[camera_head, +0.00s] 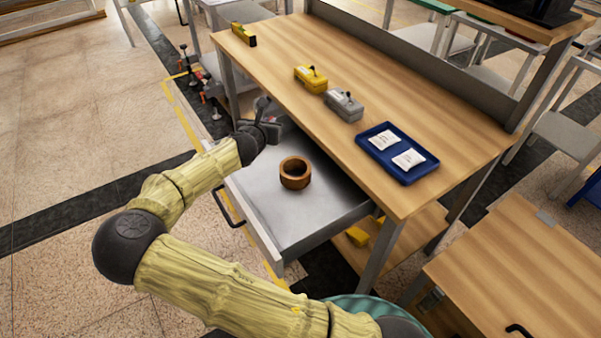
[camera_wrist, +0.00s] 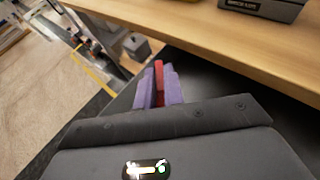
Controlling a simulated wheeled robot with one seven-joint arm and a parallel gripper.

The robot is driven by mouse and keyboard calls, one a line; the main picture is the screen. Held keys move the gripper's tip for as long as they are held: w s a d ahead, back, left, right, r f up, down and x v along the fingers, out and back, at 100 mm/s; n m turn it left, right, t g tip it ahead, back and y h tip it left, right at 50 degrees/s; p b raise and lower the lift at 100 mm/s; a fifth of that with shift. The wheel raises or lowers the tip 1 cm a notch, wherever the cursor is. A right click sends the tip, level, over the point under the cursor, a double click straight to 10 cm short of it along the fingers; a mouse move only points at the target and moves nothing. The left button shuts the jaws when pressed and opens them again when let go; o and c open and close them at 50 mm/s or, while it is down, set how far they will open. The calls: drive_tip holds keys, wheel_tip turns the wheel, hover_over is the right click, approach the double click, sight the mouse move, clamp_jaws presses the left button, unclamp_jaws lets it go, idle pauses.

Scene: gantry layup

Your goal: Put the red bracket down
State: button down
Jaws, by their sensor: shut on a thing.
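My gripper (camera_wrist: 160,84) shows its purple fingers in the wrist view, shut on the red bracket (camera_wrist: 159,78). Only a narrow red strip of the bracket shows between the fingers. In the head view my gripper (camera_head: 268,124) is at the far end of the pulled-out grey drawer (camera_head: 330,207), close to the bench's long edge. The bracket cannot be made out in that view. I cannot tell whether it touches the drawer surface.
A brown ring (camera_head: 295,173) sits on the drawer. The wooden bench (camera_head: 400,110) overhangs the drawer. On it are a yellow box (camera_head: 311,79), a grey box (camera_head: 344,105) and a blue tray (camera_head: 375,151) with two white packets. Red-handled clamps (camera_head: 205,97) hang beyond the bench.

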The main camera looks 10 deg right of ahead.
wheel_tip(320, 180, down, 6)
drive_tip(key=shift+f+b, duration=0.1)
drive_tip(key=shift+b, duration=0.5)
drive_tip(key=shift+f+b, duration=0.45)
drive_tip(key=shift+f, duration=1.45)
drive_tip(key=c, duration=1.5)
unclamp_jaws()
drive_tip(key=shift+r, duration=0.1)
drive_tip(key=p+v, duration=0.1)
drive_tip(key=v, duration=1.1)
drive_tip(key=shift+p, duration=0.4)
